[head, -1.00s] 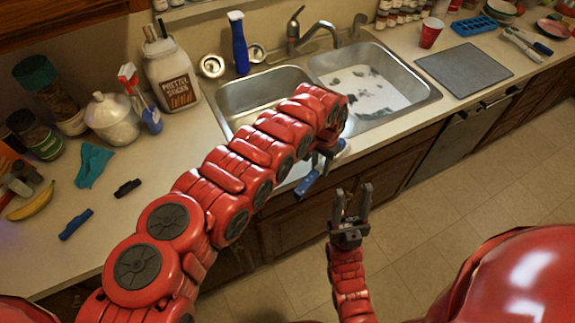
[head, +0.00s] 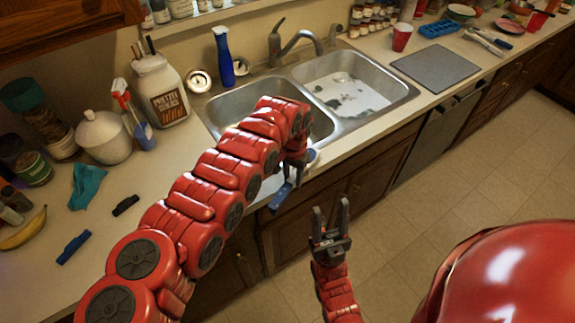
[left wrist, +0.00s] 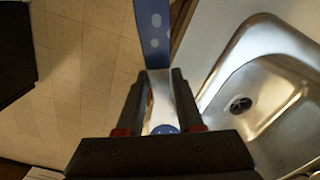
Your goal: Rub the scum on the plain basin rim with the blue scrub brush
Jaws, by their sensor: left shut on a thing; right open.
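My left gripper (head: 300,161) is shut on the blue scrub brush (head: 281,197), near the counter's front edge by the double sink. In the left wrist view, the fingers (left wrist: 160,78) hold a whitish part of the brush, and its speckled blue part (left wrist: 152,32) extends toward the top. The plain basin is the left one; its metal floor and drain show in the left wrist view (left wrist: 262,100). My left arm hides much of its front rim in the head view, and I cannot make out scum. My right gripper (head: 330,207) is open and empty, in front of the cabinets.
The right basin (head: 350,98) holds whitish contents with dark patches. A faucet (head: 280,45) and blue bottle (head: 224,58) stand behind the sink. A grey mat (head: 435,67) and red cup (head: 402,37) are to the right. A jar (head: 160,92), canister (head: 102,137) and spray bottle (head: 143,132) crowd the left.

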